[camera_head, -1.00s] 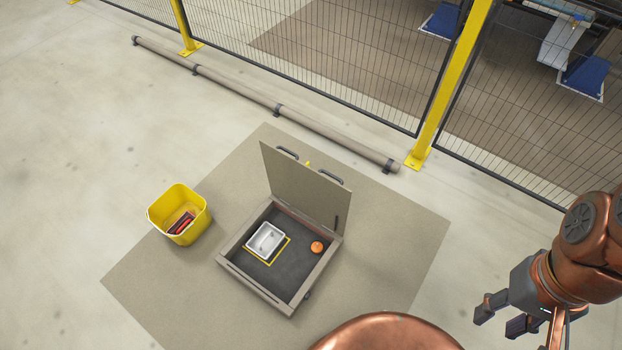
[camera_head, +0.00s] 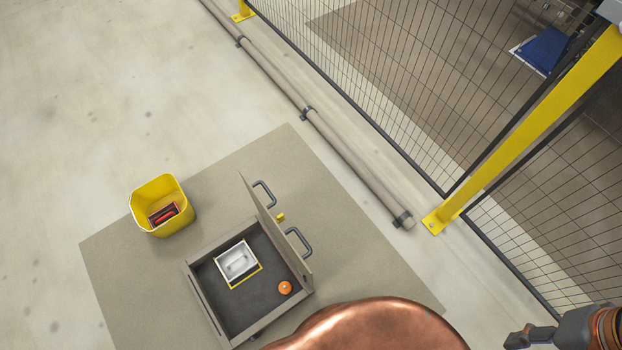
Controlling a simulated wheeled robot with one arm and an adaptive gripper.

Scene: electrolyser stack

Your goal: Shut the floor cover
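The floor cover (camera_head: 266,217) is a grey-brown lid standing raised, close to upright, on the right edge of the floor box (camera_head: 207,305). Two dark handles (camera_head: 299,242) stick out from its outer side. Inside the box lie a white-grey tray (camera_head: 237,261) on a yellow-edged patch and an orange round object (camera_head: 285,288). My gripper (camera_head: 517,340) is at the bottom right corner, partly cut off by the frame, well away from the cover. I cannot tell how far its fingers are apart.
A yellow bin (camera_head: 162,205) with red items stands left of the box on the beige mat (camera_head: 120,255). A floor pipe (camera_head: 340,150), a yellow post (camera_head: 530,130) and mesh fence (camera_head: 410,90) run along the right. The left floor is clear.

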